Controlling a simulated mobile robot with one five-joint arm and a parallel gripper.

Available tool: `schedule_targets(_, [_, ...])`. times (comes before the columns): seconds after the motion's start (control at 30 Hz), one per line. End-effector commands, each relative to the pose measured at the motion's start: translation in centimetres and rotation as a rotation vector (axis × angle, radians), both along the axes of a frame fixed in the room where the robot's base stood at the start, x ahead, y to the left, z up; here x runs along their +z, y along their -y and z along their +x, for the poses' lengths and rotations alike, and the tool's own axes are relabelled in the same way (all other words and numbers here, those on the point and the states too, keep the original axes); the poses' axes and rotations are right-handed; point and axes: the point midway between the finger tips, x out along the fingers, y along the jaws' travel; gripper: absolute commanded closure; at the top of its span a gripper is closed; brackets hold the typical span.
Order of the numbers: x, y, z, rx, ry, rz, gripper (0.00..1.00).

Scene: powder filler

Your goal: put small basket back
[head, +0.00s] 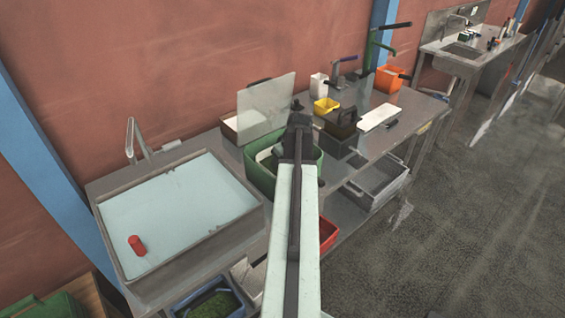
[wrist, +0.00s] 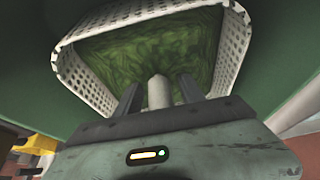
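A small white perforated basket (wrist: 225,45) with green contents (wrist: 150,45) fills the upper middle of the wrist view. It sits inside a green tub (head: 257,178), whose green wall also shows in the wrist view (wrist: 28,75). In the head view my arm partly hides the tub, and only a bit of white shows inside it. My gripper (wrist: 160,88) is at the basket's near side, its two dark fingers apart. A pale post stands between the fingers, with visible gaps on both sides. I cannot tell whether this post belongs to the basket.
A sink (head: 180,210) holding a red cylinder (head: 137,245) is left of the tub. A clear panel (head: 266,105) stands behind the tub. A dark caddy (head: 342,125), yellow bin (head: 326,105) and white tray (head: 379,118) crowd the right. A grey crate (head: 376,185) is below.

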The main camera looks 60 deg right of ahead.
Motion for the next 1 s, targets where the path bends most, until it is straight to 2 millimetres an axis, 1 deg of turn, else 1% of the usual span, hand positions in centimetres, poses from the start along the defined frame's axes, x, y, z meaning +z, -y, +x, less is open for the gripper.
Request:
schedule_targets(0.23, [0.3, 0.0, 0.0, -0.001, 0.000, 0.000, 0.54])
schedule_targets(0.37, [1.4, -0.1, -0.4, -0.002, 0.000, 0.000, 0.54])
schedule_targets(0.47, [3.1, -0.3, -0.9, -0.002, 0.000, 0.000, 0.54])
schedule_targets(0.7, [8.5, -0.9, -2.9, -0.003, 0.000, 0.000, 0.54])
schedule_targets(0.8, [10.4, -1.2, -3.7, -0.003, 0.001, 0.000, 0.54])
schedule_targets(0.9, [11.5, -1.3, -4.3, -0.003, 0.001, 0.000, 0.54])
schedule_targets(1.0, [11.7, -1.3, -4.5, -0.003, 0.001, 0.000, 0.54])
